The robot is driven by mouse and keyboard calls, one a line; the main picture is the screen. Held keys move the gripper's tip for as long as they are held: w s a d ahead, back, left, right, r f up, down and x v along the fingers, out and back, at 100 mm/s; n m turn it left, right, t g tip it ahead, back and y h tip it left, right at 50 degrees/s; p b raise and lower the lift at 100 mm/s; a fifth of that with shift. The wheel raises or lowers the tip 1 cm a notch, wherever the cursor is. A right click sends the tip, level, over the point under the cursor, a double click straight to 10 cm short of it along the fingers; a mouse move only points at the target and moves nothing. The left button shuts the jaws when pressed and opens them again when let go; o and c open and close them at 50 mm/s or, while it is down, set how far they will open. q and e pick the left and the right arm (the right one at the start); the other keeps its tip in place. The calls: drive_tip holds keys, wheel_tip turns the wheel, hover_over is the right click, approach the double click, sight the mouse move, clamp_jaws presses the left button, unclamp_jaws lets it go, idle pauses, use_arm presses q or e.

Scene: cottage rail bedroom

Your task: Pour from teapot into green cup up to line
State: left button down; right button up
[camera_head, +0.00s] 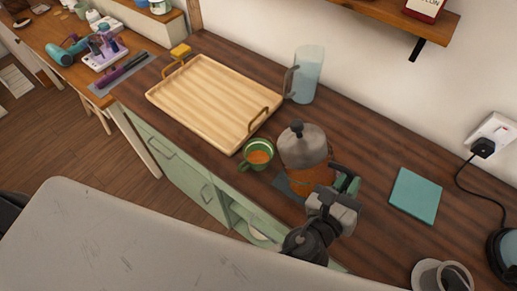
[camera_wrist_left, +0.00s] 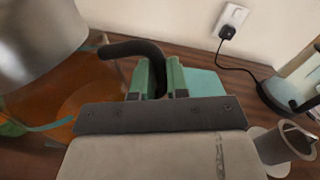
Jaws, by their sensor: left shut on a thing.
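The teapot (camera_head: 307,160) has a metal top with a dark knob and a see-through lower body holding orange liquid. It also shows at the left of the left wrist view (camera_wrist_left: 40,45). My left gripper (camera_head: 345,181) is shut on its dark handle (camera_wrist_left: 135,48), with teal finger pads (camera_wrist_left: 160,78) on either side. The teapot looks about upright; I cannot tell whether it touches the dark mat (camera_head: 287,188) beneath. The green cup (camera_head: 247,163) stands upright just left of the teapot with orange liquid inside. Its line cannot be made out. My right gripper is out of view.
A wooden tray (camera_head: 205,95) lies behind and left of the cup. A clear pitcher (camera_head: 307,75) stands at the back. A teal square (camera_head: 415,195) lies to the right. A metal strainer-like cup (camera_head: 441,275) and a corded appliance (camera_head: 503,255) stand at the front right.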

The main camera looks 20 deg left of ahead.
use_arm(q)
drive_tip(key=shift+w+a+r, duration=0.1)
drive_tip(key=shift+a+r, duration=0.1)
idle(0.9)
drive_tip(key=shift+w+a+r+n, duration=0.15)
drive_tip(key=shift+a+r+n, duration=0.1)
drive_tip(key=shift+a+n, duration=0.25)
idle(4.0)
drive_tip(key=shift+s+d+f+m, duration=0.75)
drive_tip(key=shift+d+f+m, duration=1.45)
drive_tip(key=shift+m, duration=0.4)
wheel_tip(320, 180, up, 7)
drive_tip(key=p, duration=0.7)
drive_tip(key=shift+p, duration=0.3)
